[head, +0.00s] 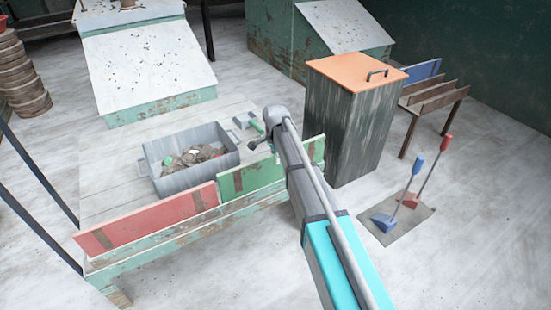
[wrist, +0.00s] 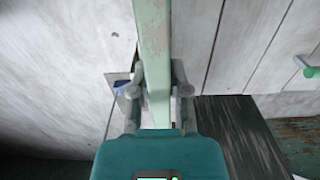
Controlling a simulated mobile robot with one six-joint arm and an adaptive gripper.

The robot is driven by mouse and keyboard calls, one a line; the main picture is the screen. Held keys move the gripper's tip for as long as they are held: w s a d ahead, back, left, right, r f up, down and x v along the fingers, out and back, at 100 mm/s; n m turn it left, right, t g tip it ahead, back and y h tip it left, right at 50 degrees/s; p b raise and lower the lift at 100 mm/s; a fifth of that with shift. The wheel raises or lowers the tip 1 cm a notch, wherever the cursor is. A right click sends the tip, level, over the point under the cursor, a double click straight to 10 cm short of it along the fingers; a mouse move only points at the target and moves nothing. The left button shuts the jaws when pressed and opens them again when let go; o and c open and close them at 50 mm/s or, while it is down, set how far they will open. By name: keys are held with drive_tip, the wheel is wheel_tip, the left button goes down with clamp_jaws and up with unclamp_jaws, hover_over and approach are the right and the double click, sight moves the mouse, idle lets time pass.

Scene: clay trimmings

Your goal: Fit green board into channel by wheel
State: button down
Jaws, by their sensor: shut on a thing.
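The green board (head: 250,177) stands upright along the front edge of the plank table (head: 110,190), right of the red board (head: 150,217). In the wrist view the green board (wrist: 153,45) shows edge-on as a pale, worn green strip. My gripper (wrist: 158,95) is shut on it, one finger on each side. I cannot make out the wheel clearly.
A grey tub (head: 190,165) of clay scraps stands on the table behind the boards. A green-handled tool (head: 257,127) lies near my arm. A tall dark bin (head: 355,125) with an orange lid stands right of the table. Blue (head: 385,220) and red-handled tools stand on a floor mat.

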drive_tip(key=shift+f+b, duration=0.95)
drive_tip(key=shift+f, duration=0.05)
drive_tip(key=c, duration=0.5)
unclamp_jaws()
drive_tip(key=shift+r, duration=0.2)
wheel_tip(320, 180, up, 12)
drive_tip(key=p, duration=1.2)
drive_tip(key=shift+f, duration=0.2)
drive_tip(key=shift+s, duration=0.1)
idle(0.5)
